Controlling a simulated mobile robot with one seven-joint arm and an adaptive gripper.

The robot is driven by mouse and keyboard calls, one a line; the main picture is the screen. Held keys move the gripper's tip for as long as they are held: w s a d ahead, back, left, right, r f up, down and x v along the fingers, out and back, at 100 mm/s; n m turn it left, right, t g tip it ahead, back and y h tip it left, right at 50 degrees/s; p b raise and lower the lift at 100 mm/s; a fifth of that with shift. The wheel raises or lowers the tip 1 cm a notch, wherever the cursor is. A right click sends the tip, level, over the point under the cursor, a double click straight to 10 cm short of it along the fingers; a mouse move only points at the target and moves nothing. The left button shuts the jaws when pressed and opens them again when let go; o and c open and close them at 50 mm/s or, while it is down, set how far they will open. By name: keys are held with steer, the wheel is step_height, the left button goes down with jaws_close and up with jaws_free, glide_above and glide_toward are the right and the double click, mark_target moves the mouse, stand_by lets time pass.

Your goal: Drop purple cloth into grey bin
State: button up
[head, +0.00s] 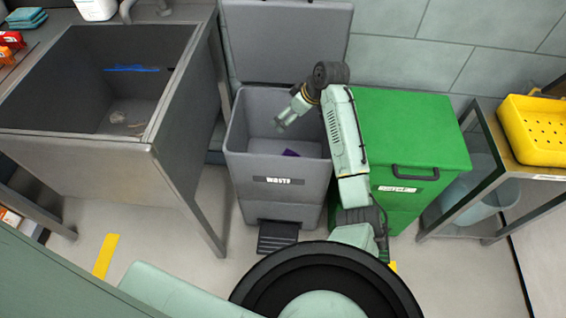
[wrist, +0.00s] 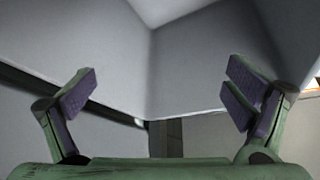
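The grey bin (head: 278,218) labelled WASTE stands in the middle of the head view with its lid (head: 290,40) raised. A small purple patch (head: 291,153), which looks like the purple cloth, shows inside the bin just behind its front rim; most of it is hidden by the front wall. My gripper (head: 282,124) is over the bin's opening, apart from the purple patch. In the wrist view my gripper (wrist: 160,103) is open, its purple-padded fingers wide apart with nothing between them. The cloth cannot be made out in the wrist view.
A green bin (head: 425,135) labelled RECYCLING stands shut to the right. A grey tub (head: 70,150) with a blue item (head: 131,68) inside is to the left. A yellow basket (head: 535,125) sits on a rack at the far right. A pedal (head: 277,237) juts from the grey bin's base.

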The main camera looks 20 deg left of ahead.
stand_by(0.3)
steer(key=v, duration=1.2)
